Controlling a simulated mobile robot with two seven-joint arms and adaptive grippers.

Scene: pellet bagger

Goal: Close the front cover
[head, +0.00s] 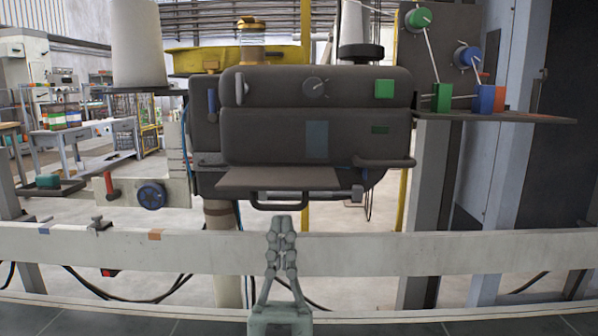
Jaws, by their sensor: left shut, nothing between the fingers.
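The dark grey pellet bagger (265,135) stands in the middle of the head view, behind a pale rail. At the lower edge of its front, a flat grey flap that looks like the front cover (277,179) juts out towards me, lying roughly level. A dark bar handle (279,206) hangs along the flap's near edge. My left gripper (281,222) points up at the bottom centre, just below the handle in the picture. Its fingers are together and empty. I cannot tell whether its tips touch the handle. My right gripper is not in view.
A pale horizontal rail (400,253) crosses the full width in front of the machine. A grey post (427,210) rises to the right of the machine.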

